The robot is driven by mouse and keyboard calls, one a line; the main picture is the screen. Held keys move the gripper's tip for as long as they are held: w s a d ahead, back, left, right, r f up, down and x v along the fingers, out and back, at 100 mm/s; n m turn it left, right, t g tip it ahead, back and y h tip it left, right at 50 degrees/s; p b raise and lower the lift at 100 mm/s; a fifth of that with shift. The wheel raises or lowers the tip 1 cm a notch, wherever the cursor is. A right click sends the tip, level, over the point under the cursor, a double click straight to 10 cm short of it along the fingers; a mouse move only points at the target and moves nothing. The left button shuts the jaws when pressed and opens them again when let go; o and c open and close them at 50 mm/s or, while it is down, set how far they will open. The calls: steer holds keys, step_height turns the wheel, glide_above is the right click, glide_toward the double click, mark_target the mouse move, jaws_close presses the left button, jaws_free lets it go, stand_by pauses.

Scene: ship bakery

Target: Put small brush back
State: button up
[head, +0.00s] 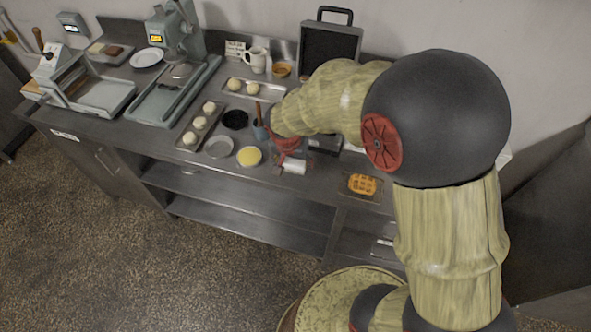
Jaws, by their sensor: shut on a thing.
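My gripper (283,156) is low over the worktop near its front edge, just right of a blue cup (260,131). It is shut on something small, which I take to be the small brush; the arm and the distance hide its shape. A brown handle (258,112) stands upright in the blue cup. A small white block (294,165) lies beside the gripper on the worktop; I cannot tell whether they touch.
A yellow-filled bowl (249,156), an empty metal bowl (219,146) and a dark bowl (235,119) stand left of the gripper. Dough balls lie on two trays (184,146) (236,93). A waffle-like piece (362,184) lies right. An open black case (329,50) stands behind.

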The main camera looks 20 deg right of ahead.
mark_target(296, 169)
steer(key=shift+w+d+f, duration=0.2)
steer(key=shift+d+f, duration=0.05)
steer(key=shift+f, duration=0.15)
steer(key=shift+b+x, duration=0.55)
steer(key=shift+x, duration=1.2)
steer(key=shift+s+f, duration=0.1)
steer(key=shift+s, duration=0.1)
steer(key=shift+f, duration=0.1)
steer(key=o, duration=1.3)
